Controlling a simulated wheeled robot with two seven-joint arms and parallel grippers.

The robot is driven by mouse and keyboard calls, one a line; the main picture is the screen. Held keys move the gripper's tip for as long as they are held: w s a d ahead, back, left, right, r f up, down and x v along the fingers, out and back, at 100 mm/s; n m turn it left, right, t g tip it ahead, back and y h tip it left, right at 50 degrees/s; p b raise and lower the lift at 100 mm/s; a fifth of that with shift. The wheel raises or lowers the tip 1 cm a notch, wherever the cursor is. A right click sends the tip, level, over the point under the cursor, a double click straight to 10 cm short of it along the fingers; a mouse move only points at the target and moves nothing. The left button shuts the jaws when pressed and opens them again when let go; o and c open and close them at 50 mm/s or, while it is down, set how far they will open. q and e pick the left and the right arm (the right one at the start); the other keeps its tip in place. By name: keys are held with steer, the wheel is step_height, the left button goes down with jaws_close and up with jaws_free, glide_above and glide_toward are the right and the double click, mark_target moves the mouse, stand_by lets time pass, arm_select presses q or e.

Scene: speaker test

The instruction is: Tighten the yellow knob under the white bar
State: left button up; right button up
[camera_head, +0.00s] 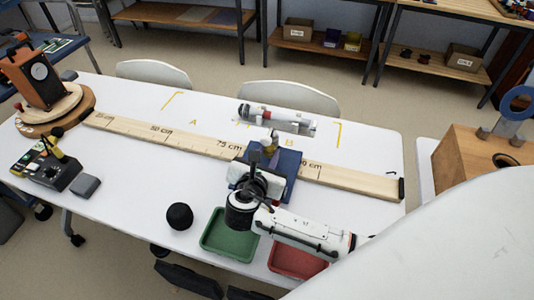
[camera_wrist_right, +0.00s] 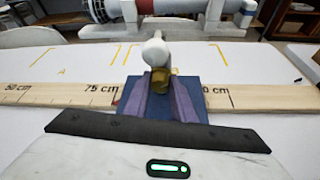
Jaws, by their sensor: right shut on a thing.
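The yellow knob (camera_wrist_right: 160,80) shows in the right wrist view, just below the rounded end of the white bar (camera_wrist_right: 155,50). Both are above a blue base (camera_wrist_right: 195,90) that sits across the wooden ruler board. My right gripper (camera_wrist_right: 160,92) is shut on the knob, with one finger on each side of it. In the head view my right gripper (camera_head: 264,156) is over the blue base (camera_head: 287,172), and it hides much of the knob and bar. My left gripper is in neither view.
The ruler board (camera_head: 345,178) runs across the white table. An orange-brown speaker (camera_head: 38,80) stands far left.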

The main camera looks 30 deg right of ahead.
stand_by(0.3)
steer(key=o, duration=1.1)
steer(key=shift+c, duration=0.2)
steer(key=v, duration=1)
steer(key=shift+s, duration=0.2)
steer(key=shift+a, duration=0.1)
